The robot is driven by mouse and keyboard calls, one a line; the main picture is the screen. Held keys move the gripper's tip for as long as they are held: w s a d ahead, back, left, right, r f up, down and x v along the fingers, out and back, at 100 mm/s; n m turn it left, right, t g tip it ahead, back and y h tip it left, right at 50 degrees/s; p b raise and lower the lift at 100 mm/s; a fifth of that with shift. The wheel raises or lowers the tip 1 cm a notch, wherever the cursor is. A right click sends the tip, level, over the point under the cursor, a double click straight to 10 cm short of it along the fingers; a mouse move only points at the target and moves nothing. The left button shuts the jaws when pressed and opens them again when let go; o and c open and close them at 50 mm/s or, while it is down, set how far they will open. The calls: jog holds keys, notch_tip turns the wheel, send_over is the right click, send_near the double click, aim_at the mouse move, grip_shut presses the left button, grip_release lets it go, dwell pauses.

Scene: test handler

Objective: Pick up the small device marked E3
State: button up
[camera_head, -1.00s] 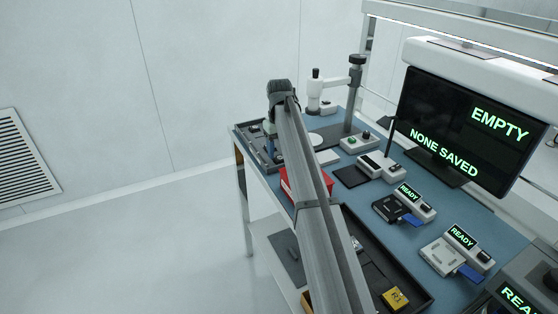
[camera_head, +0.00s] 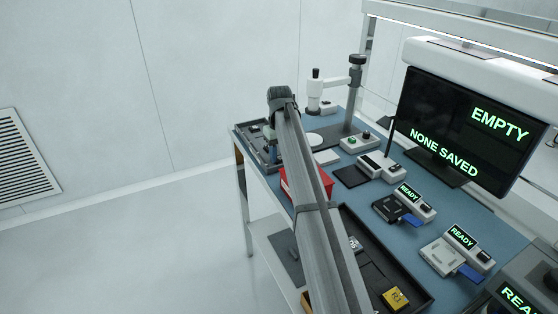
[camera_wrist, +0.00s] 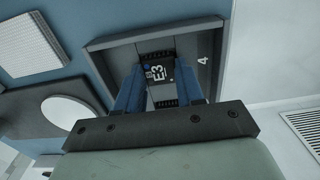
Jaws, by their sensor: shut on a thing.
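The small device marked E3 (camera_wrist: 158,72) is a dark, flat piece with white lettering and a blue dot, seen in the wrist view. My gripper (camera_wrist: 161,80) has its two blue fingers on either side of it and is shut on it. The device is at a grey tray (camera_wrist: 118,42) with a white 4 on its floor. I cannot tell whether it touches the tray floor. In the head view my arm hides the device and most of the gripper.
A white round plate (camera_wrist: 68,112) and a pale ribbed block (camera_wrist: 30,45) lie beside the tray. In the head view, a red bin (camera_head: 318,185) stands close to my arm. A dark tray (camera_head: 425,298) holds a yellow device (camera_head: 395,298). A monitor (camera_head: 460,125) stands behind.

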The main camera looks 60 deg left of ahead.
aim_at(279, 158)
jog(key=shift+r, duration=0.15)
jog(key=shift+r, duration=2.4)
